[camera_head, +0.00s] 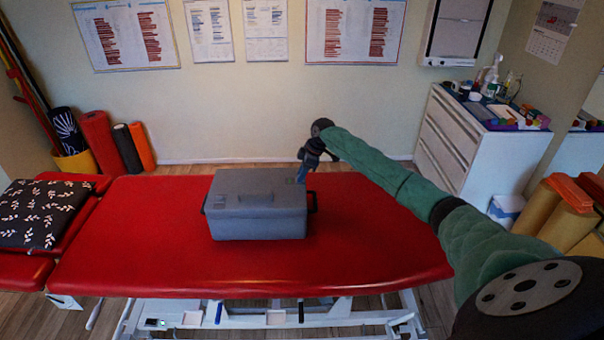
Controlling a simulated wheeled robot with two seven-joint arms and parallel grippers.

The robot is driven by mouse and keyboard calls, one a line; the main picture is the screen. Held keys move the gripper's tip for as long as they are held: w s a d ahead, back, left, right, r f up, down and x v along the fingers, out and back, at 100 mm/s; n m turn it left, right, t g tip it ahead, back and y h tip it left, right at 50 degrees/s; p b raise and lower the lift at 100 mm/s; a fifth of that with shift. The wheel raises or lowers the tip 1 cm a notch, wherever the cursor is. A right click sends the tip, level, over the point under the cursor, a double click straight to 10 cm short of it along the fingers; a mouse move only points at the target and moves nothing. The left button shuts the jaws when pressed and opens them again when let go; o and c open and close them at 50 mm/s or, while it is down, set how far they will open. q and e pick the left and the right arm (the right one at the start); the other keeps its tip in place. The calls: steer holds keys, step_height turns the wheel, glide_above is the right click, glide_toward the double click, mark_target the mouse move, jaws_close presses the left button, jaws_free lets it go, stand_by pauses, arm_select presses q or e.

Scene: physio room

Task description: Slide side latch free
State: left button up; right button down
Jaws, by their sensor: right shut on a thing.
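A grey lidded case (256,222) sits on the red treatment table (370,240), with its lid down. A dark handle shows on its right side and part of another on its left. My right arm, in a green sleeve, comes in from the right. My right gripper (301,176) points down at the case's back right corner and is shut there on the side latch, which is mostly hidden by the fingers. Small blue parts show at the fingertips. My left gripper is not in view.
A black patterned cushion (42,213) lies on the table's left end. Rolled mats (103,140) stand at the back left. A white drawer cabinet (470,140) stands at the right with bottles on top. The red table top is clear around the case.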

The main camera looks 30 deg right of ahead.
steer(key=shift+w+a, duration=0.6)
steer(key=shift+a, duration=0.3)
steer(key=shift+w+a, duration=0.2)
steer(key=shift+a, duration=0.1)
steer(key=c, duration=1.3)
jaws_free()
steer(key=shift+c, duration=0.2)
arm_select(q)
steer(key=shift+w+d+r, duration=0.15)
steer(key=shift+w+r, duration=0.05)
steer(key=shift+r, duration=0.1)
arm_select(e)
steer(key=shift+o, duration=0.9)
